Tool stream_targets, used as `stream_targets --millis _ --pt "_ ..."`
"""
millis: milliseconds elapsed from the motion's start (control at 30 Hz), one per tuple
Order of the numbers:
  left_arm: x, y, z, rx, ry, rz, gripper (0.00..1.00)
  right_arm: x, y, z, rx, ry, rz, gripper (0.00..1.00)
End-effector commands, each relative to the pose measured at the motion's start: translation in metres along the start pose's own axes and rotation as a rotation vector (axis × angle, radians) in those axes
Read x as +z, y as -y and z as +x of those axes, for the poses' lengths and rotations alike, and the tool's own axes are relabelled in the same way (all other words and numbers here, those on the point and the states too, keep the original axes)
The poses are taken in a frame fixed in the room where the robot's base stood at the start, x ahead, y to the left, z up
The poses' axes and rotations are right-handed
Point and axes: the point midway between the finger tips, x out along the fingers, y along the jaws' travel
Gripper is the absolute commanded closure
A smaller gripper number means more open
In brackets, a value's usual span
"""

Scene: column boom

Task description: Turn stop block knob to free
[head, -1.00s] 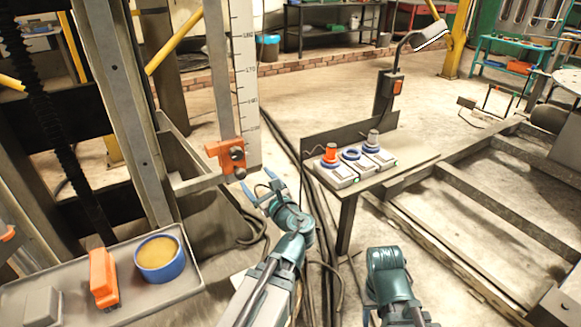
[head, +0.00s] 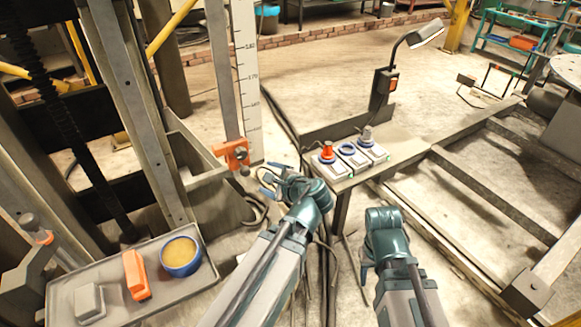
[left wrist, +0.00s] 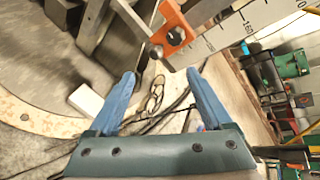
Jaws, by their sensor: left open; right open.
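The stop block (head: 229,153) is an orange clamp on the upright beside the white scale, left of centre in the head view. Its dark knob (head: 244,171) sits at its lower right corner. In the left wrist view the orange block (left wrist: 172,30) is at the top, with a dark round knob (left wrist: 155,51) at its lower left. My left gripper (head: 264,179) is open and empty, just right of and below the knob. In the wrist view the knob lies beyond the gap between its blue fingertips (left wrist: 160,74), apart from both. My right gripper (head: 364,271) is mostly hidden by its wrist.
A small table (head: 405,146) with a button box, a red knob (head: 327,151) and a lamp (head: 426,35) stands right of my left arm. A grey tray (head: 215,281) with an orange block and a blue bowl is lower left. Cables lie on the floor.

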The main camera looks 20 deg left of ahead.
Motion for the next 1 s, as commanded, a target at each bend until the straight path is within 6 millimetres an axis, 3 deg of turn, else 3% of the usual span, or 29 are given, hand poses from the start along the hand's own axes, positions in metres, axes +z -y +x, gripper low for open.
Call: stream_targets --millis 33,600,1000 --pt "0.005 0.007 -0.009 0.019 -0.012 -0.026 0.17 0.001 -0.002 -0.016 0.0 0.0 0.0 0.5" --pt "0.006 0.015 -0.074 0.273 -0.127 -0.326 0.17 0.006 -0.011 -0.099 0.0 0.0 0.0 0.5" --pt "0.004 0.015 -0.106 0.403 -0.159 -0.446 0.17 0.008 -0.014 -0.132 0.0 0.0 0.0 0.5"
